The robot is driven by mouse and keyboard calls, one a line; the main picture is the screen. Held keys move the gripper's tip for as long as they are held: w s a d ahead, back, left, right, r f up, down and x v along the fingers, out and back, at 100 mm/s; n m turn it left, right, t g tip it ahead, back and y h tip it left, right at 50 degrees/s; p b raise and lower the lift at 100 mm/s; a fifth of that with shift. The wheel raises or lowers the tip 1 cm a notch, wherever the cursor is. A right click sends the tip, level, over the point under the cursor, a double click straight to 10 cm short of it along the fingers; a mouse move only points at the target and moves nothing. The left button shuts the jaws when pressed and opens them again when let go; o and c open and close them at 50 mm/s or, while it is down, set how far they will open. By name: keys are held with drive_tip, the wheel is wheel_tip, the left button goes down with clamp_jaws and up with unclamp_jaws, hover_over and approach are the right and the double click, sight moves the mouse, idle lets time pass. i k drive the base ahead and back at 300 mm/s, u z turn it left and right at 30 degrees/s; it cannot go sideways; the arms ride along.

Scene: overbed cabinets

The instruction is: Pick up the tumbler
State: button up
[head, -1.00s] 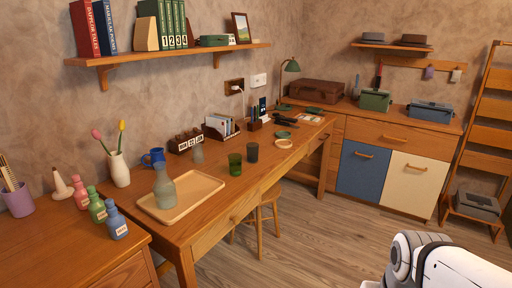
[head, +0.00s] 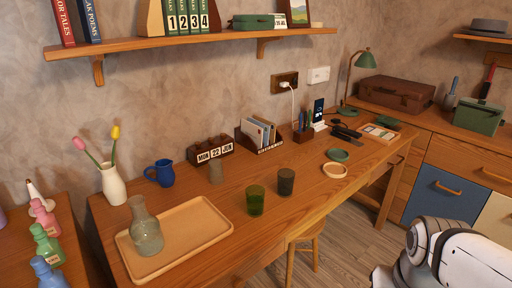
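A green glass tumbler (head: 255,200) stands upright on the wooden desk (head: 210,255), to the right of a tray. A dark grey glass (head: 286,181) of similar shape stands just behind it to the right, apart from it. A smaller greyish glass piece (head: 215,173) stands farther back near the calendar blocks. Part of my white and grey arm shows at the lower right, apart from the desk objects. My gripper's fingers do not show.
A wooden tray (head: 198,237) with a glass carafe (head: 146,228) lies left of the green tumbler. A blue mug (head: 161,173), calendar blocks (head: 211,150) and a letter holder (head: 259,136) line the back. A round wooden ring (head: 335,170) lies to the right. A shelf (head: 200,40) overhangs the desk.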

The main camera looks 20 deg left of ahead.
sight(215, 169)
drive_tip(key=u, duration=0.55)
drive_tip(key=i, duration=0.8)
drive_tip(key=u, duration=0.5)
drive_tip(key=k, duration=0.9)
drive_tip(key=u, duration=0.15)
drive_tip(key=i, duration=0.9)
drive_tip(key=z, duration=0.1)
